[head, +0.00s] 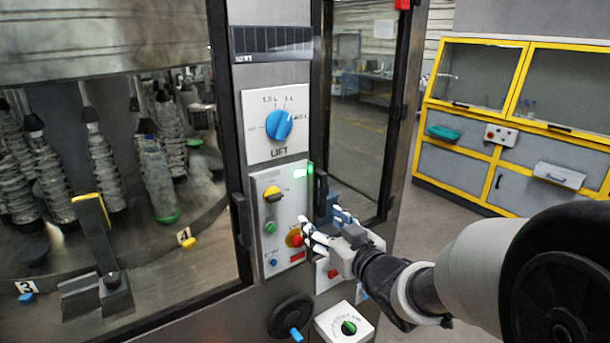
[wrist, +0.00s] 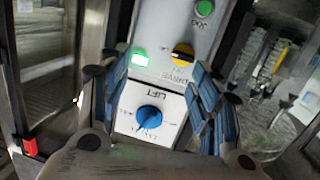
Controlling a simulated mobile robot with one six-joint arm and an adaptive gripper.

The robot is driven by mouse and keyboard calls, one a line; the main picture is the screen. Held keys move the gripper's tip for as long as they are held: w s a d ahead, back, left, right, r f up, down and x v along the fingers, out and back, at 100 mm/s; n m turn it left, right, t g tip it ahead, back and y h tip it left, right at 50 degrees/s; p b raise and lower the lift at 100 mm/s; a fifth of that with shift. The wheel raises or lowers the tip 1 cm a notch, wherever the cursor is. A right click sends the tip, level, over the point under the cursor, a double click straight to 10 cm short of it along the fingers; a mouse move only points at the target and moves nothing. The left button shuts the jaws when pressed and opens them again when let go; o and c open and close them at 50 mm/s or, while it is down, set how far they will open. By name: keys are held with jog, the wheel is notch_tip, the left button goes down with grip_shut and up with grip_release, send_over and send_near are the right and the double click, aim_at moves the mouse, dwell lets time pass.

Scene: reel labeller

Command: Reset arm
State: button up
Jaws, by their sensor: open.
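My gripper (head: 322,229) is in front of the lower right part of the machine's control column in the head view. Its fingers are spread and hold nothing. In the wrist view my gripper (wrist: 160,95) frames the white lift panel (wrist: 128,117) with its blue knob (wrist: 149,118). The lift panel (head: 262,151) and its blue knob (head: 279,125) stand higher on the column in the head view. Below it is the drive panel (head: 283,190) with a yellow knob (head: 274,194), a green button (head: 270,227) and a red button (head: 296,240). A green lamp (wrist: 139,59) is lit.
A handwheel (head: 291,317) and a white plate with a green knob (head: 348,327) lie below my gripper. Glass doors flank the column; bottles (head: 157,180) stand behind the left one. A yellow-framed cabinet (head: 520,125) stands at the right back, with open floor before it.

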jog(key=s+d+m+g+h, duration=0.35)
jog(key=s+d+h, duration=0.35)
jog(key=s+d, duration=0.35)
jog(key=s+f+m+g, duration=0.1)
jog(key=s+f+g, duration=0.1)
jog(key=s, duration=0.9)
jog(key=s+a+f+m+g, duration=0.1)
jog(key=s+f+g, duration=0.2)
jog(key=s, duration=0.9)
jog(key=shift+s+g, duration=0.15)
jog(key=shift+g, duration=0.6)
